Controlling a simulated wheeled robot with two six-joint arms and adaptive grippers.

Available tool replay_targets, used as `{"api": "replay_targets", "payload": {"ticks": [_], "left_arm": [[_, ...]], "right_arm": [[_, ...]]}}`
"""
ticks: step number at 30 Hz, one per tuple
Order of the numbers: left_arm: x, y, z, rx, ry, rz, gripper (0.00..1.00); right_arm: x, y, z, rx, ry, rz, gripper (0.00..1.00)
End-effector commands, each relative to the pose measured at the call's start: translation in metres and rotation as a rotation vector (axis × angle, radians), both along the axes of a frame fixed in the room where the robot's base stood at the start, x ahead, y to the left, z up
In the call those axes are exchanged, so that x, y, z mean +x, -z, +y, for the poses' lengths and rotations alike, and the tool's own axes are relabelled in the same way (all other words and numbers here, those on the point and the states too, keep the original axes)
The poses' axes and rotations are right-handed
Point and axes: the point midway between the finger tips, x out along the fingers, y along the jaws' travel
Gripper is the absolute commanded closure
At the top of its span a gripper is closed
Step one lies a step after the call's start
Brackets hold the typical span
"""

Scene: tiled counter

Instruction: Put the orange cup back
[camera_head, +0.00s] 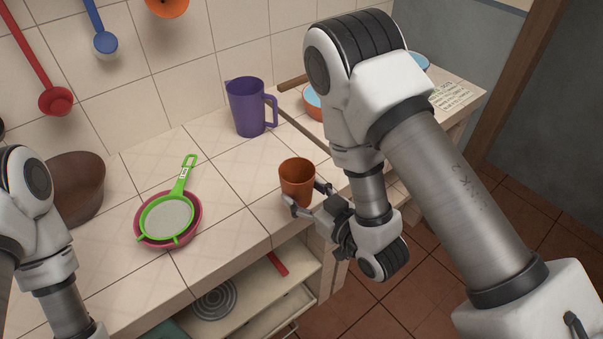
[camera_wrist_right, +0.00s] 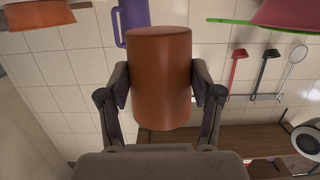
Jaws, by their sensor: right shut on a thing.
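The orange cup (camera_head: 297,178) is upright at the right front part of the tiled counter in the head view. My right gripper (camera_head: 308,197) is shut on it, with a finger on either side. In the right wrist view the cup (camera_wrist_right: 160,80) fills the middle, between the two fingers (camera_wrist_right: 163,98). I cannot tell whether the cup's base touches the counter, since the gripper hides part of it. My left arm shows at the left edge of the head view, but its gripper is out of the picture.
A purple pitcher (camera_head: 247,106) stands behind the cup. A green strainer (camera_head: 167,217) lies over a pink bowl (camera_head: 197,229) at left, near a brown bowl (camera_head: 75,187). An orange-and-blue bowl (camera_head: 313,103) is partly behind my right arm. Bare tiles (camera_head: 235,185) lie left of the cup.

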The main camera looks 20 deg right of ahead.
Motion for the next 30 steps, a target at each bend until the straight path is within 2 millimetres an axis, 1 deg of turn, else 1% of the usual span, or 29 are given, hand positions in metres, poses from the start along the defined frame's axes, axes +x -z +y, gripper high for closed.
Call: {"api": "replay_targets", "payload": {"ticks": [1,6,7,8,15,18,20,24,27,30], "left_arm": [[0.0,0.029,0.0,0.0,0.0,0.0,0.5],[0.001,0.066,0.0,0.0,0.0,-0.001,0.5],[0.001,0.054,0.0,0.0,0.001,-0.001,0.5],[0.0,0.048,0.0,0.0,0.001,0.0,0.5],[0.001,0.029,0.0,0.0,0.001,-0.002,0.5],[0.001,0.026,0.0,0.0,0.001,-0.002,0.5],[0.001,0.025,0.0,0.0,0.001,-0.002,0.5],[0.001,0.019,0.0,0.0,0.001,-0.001,0.5],[0.001,0.017,0.0,0.0,0.0,-0.001,0.5],[0.001,0.018,0.0,0.0,0.0,-0.001,0.5]], "right_arm": [[0.006,0.015,-0.001,0.0,0.0,-0.005,0.88],[0.022,0.015,-0.005,0.0,0.0,-0.004,0.88],[0.029,0.005,-0.006,0.003,0.001,-0.002,0.88],[0.037,0.003,-0.008,0.004,0.002,-0.001,0.88],[0.1,0.007,-0.022,0.0,0.001,0.001,0.88],[0.118,0.01,-0.025,-0.001,-0.001,0.002,0.88],[0.123,0.013,-0.026,0.0,-0.001,0.004,0.88],[0.124,0.035,-0.026,-0.001,-0.002,0.008,0.88],[0.125,0.047,-0.026,0.0,-0.001,0.006,0.88],[0.125,0.049,-0.026,0.0,-0.001,0.004,0.88]]}}
